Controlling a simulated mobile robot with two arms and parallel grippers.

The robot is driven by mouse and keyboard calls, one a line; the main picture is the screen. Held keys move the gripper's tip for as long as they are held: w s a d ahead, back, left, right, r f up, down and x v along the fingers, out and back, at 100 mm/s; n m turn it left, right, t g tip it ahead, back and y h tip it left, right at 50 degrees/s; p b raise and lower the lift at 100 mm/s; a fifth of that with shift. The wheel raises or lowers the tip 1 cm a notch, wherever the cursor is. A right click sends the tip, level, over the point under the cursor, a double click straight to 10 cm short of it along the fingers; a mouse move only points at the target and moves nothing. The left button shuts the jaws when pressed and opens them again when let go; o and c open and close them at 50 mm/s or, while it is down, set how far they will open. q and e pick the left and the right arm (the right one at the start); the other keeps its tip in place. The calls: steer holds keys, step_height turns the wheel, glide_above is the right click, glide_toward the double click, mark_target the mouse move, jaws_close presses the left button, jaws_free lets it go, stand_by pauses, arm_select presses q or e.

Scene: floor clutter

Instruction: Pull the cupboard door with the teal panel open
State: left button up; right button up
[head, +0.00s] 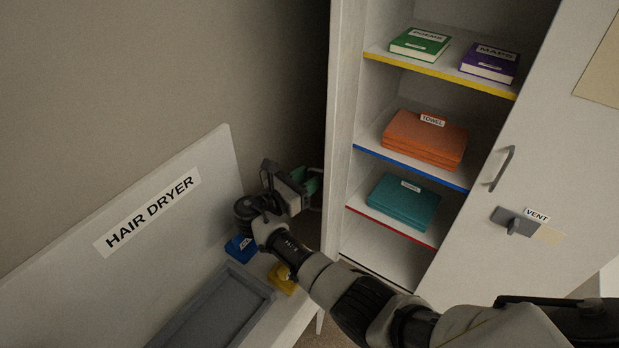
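The cupboard (344,130) stands right of centre, its left part open onto several shelves. A pale upright panel lines the opening's left side; I cannot tell whether it is a swung door or the side wall. A thin grey bar, perhaps a handle, shows beside the tip; contact and finger opening are unclear. My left gripper is out of view.
Shelves hold books (420,43), orange towels (424,140) and teal towels (403,201). At left stand a HAIR DRYER board (150,212), a grey tray (212,312), and blue (240,248) and yellow (282,278) blocks.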

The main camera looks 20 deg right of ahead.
steer(key=b+v, duration=0.1)
steer(key=v, duration=0.5)
steer(key=shift+a+b, duration=0.2)
steer(key=shift+b, duration=0.15)
steer(key=shift+s+f, duration=0.1)
steer(key=shift+f, duration=0.05)
